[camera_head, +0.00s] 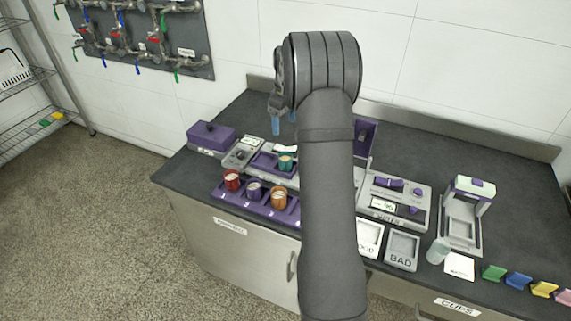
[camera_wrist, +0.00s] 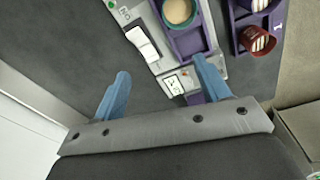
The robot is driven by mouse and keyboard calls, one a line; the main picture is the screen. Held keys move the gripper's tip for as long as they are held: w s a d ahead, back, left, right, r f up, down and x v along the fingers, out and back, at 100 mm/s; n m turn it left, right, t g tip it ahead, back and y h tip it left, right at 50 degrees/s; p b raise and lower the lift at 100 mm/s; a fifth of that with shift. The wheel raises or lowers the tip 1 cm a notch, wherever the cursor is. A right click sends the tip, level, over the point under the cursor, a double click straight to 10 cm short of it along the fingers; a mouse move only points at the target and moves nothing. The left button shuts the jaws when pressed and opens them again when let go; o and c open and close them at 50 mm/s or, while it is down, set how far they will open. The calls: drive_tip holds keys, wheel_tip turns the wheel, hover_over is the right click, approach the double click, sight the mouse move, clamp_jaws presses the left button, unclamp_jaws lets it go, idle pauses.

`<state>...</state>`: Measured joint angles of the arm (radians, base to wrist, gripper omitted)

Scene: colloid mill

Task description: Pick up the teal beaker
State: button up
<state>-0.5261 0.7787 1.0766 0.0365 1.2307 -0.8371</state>
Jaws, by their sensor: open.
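The teal beaker (camera_head: 286,162) stands upright in the purple recess of a grey device (camera_head: 262,178) on the dark counter. My gripper (camera_head: 283,125) is above the counter behind the beaker, with blue fingers pointing down. In the wrist view the two fingers of my gripper (camera_wrist: 163,85) are spread apart with nothing between them. My arm hides part of the counter in the head view.
A purple rack (camera_head: 225,194) in front holds a red beaker (camera_head: 232,180), a purple beaker (camera_head: 254,190) and an orange beaker (camera_head: 279,198). A purple box (camera_head: 211,137) stands at left.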

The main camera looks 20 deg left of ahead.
drive_tip(key=s+d+r+n, duration=0.2)
drive_tip(key=s+d+r, duration=0.15)
drive_tip(key=r, duration=0.25)
hover_over(286, 157)
drive_tip(key=s+d, duration=0.1)
drive_tip(key=s, duration=0.1)
wheel_tip(286, 157, down, 12)
drive_tip(key=shift+n+h, duration=0.3)
drive_tip(key=shift+a+f, duration=0.15)
drive_tip(key=shift+f, duration=2.65)
drive_tip(key=c, duration=1.2)
drive_tip(key=shift+o, duration=0.2)
drive_tip(key=shift+r, duration=0.1)
